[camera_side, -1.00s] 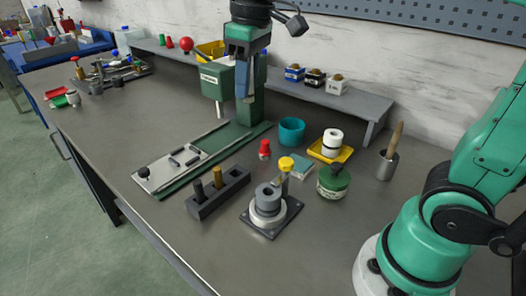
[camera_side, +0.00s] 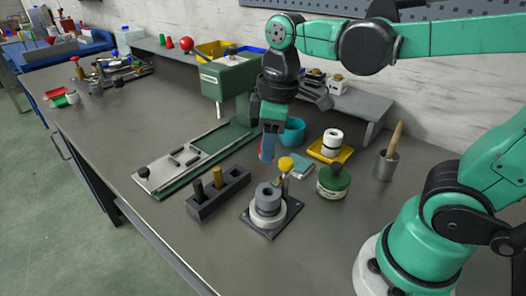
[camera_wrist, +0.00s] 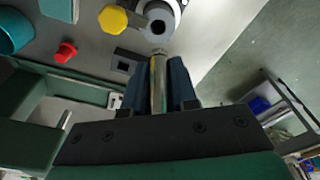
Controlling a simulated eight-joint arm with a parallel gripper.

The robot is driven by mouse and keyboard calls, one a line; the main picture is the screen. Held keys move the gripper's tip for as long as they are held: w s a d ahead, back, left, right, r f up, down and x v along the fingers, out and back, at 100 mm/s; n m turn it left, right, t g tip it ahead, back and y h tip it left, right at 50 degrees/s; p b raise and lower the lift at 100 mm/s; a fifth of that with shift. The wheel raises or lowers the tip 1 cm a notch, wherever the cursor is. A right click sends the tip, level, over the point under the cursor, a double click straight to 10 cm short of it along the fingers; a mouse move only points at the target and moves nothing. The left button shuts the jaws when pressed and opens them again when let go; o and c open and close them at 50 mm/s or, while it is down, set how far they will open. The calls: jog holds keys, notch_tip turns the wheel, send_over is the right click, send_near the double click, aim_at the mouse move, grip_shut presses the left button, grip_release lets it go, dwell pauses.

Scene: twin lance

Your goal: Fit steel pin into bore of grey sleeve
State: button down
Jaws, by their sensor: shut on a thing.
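My gripper (camera_side: 267,157) is shut on the steel pin (camera_wrist: 158,82), which points out from between the fingers in the wrist view. In the side view the fingers hide the pin. The grey sleeve (camera_side: 268,193) stands upright in a round holder on a dark square base plate (camera_side: 255,224). Its dark bore faces up. In the side view my gripper is above the sleeve and apart from it. In the wrist view the sleeve (camera_wrist: 172,10) lies past the pin's tip, with the bore showing.
A yellow-knobbed clamp (camera_side: 286,164) stands close beside the sleeve. A dark rack (camera_side: 208,207) with two upright pins is to its left. A green press (camera_side: 228,75) rises behind. The front bench is clear.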

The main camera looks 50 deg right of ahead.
jog(key=shift+f, duration=2.9)
jog(key=shift+f, duration=0.6)
jog(key=c, duration=0.7)
grip_release()
notch_tip(320, 180, up, 13)
jog(key=s, duration=0.1)
jog(key=f+m+t, duration=0.2)
jog(key=w+d+f+m+t, duration=0.1)
jog(key=f+m+t, duration=0.1)
jog(key=f, duration=0.1)
jog(key=d+f+m+t, duration=0.1)
jog(key=f+m+t, duration=0.1)
jog(key=shift+w+f+m+h, duration=0.2)
jog(key=shift+w+m+h, duration=0.1)
jog(key=shift+m+h, duration=0.1)
